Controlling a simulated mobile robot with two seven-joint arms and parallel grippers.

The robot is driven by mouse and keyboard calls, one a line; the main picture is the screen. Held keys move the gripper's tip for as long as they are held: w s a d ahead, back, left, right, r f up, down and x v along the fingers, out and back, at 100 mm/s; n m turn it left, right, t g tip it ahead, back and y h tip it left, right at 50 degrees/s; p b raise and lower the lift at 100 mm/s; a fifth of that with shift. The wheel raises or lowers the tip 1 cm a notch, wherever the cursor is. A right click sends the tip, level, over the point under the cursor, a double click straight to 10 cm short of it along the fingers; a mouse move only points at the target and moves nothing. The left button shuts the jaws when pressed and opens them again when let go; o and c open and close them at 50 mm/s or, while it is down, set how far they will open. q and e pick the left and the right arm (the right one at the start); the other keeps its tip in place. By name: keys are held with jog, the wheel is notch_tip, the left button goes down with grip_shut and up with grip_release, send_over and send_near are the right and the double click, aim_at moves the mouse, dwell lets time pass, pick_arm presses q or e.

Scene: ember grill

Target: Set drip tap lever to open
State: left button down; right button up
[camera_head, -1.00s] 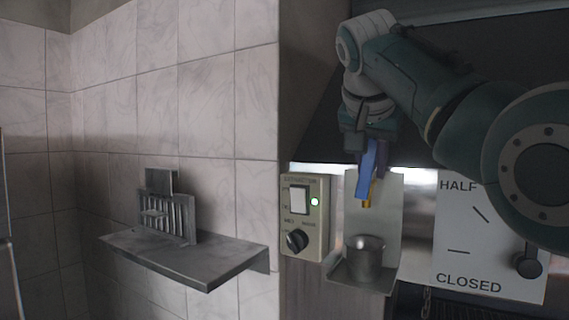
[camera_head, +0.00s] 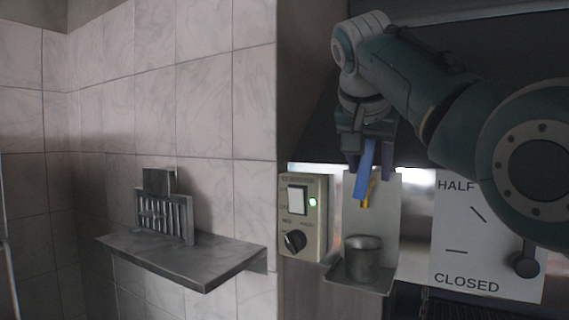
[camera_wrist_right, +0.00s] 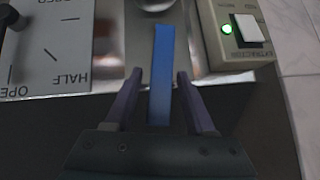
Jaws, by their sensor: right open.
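The drip tap's blue lever (camera_head: 366,183) hangs in front of a pale back plate, with the yellow tap body (camera_head: 372,191) partly hidden behind it. My right gripper (camera_head: 370,172) is open, its dark purple fingers spread on either side of the lever's upper part. In the right wrist view the lever (camera_wrist_right: 160,75) lies between the two fingers (camera_wrist_right: 160,77), with a gap on each side. I cannot tell from the lever itself how far the tap is open. My left gripper is not in view.
A metal cup (camera_head: 362,259) stands on the small tray (camera_head: 345,282) below the tap. A switch box (camera_head: 304,218) with a green light is left of it. A dial plate (camera_head: 455,230) is on the right. A grey shelf (camera_head: 190,262) is on the tiled wall.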

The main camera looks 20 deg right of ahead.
aim_at(368, 147)
jog(key=shift+s+a+r+b, duration=0.15)
jog(key=shift+a+b, duration=0.05)
jog(key=shift+b, duration=0.3)
jog(key=b+v, duration=0.6)
jog(key=v, duration=0.2)
jog(key=shift+s+r+b, duration=0.1)
jog(key=shift+r+b, duration=0.05)
jog(key=shift+b, duration=0.15)
jog(key=shift+s+a+r, duration=0.2)
jog(key=shift+s+r, duration=0.05)
jog(key=shift+r, duration=0.2)
jog(key=shift+f, duration=0.1)
jog(key=s+a+f+n+y, duration=0.1)
jog(key=s+f+n, duration=0.15)
jog(key=f, duration=0.75)
jog(key=s+a+f+n+g+y, duration=0.1)
jog(key=s+f+n, duration=0.15)
jog(key=f, duration=0.75)
jog(key=s+a+f+n+y, duration=0.1)
jog(key=s+f+n, duration=0.15)
jog(key=f, duration=0.75)
jog(key=s+a+f+n+g+y, duration=0.1)
jog(key=s+f, duration=0.4)
jog(key=s, duration=0.6)
jog(key=s+a+f+n+g+y, duration=0.1)
jog(key=s+a+f+n, duration=0.3)
jog(key=s, duration=0.8)
jog(key=shift+a+f+y, duration=0.2)
jog(key=shift+f+y, duration=0.25)
jog(key=shift+y, duration=0.15)
